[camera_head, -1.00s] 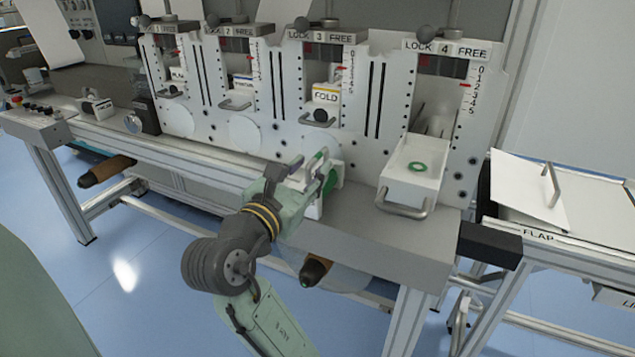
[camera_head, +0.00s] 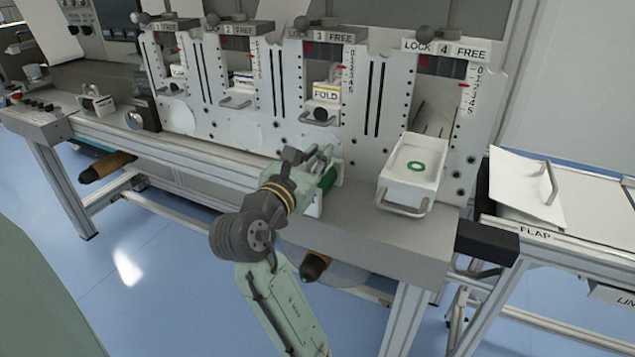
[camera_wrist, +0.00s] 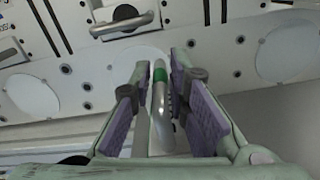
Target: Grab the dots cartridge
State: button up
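A white cartridge with a green side (camera_head: 329,180) stands on the front ledge of the bench, partly covered by my gripper. No label shows on it, so I cannot tell if it is the dots cartridge. My gripper (camera_head: 312,163) is at its handle. The fingers are apart, with a gap on both sides of the handle. Another white cartridge with a green ring on top (camera_head: 415,180) sits in station 4.
The machine's upright panel has numbered stations, with a FOLD cartridge (camera_head: 326,93) in station 3. A white plate on the FLAP table (camera_head: 585,215) is at the right. A small handled block (camera_head: 97,104) stands on the bench at the left.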

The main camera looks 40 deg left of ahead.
grip_shut()
dwell(0.5)
dwell(0.3)
